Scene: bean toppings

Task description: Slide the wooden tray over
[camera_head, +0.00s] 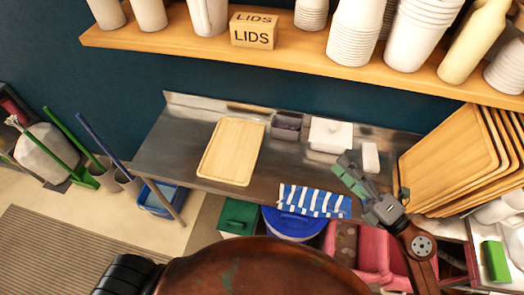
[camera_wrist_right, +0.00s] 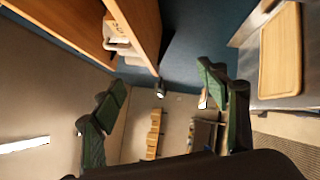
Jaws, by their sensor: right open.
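A light wooden tray (camera_head: 232,150) with a raised rim lies flat on the steel counter (camera_head: 175,150), left of centre in the head view. It also shows at the right edge of the right wrist view (camera_wrist_right: 281,50). My right gripper (camera_head: 352,178) is above the counter's front right part, well to the right of the tray and apart from it. Its green fingers are spread in the right wrist view (camera_wrist_right: 165,105), with nothing between them. My left gripper does not show.
Several wooden trays (camera_head: 450,155) lean together at the right. A white lidded container (camera_head: 330,133) and a grey bin (camera_head: 287,125) stand right of the tray. A striped blue cloth (camera_head: 312,201) hangs at the front edge. A shelf (camera_head: 200,42) with cups runs above.

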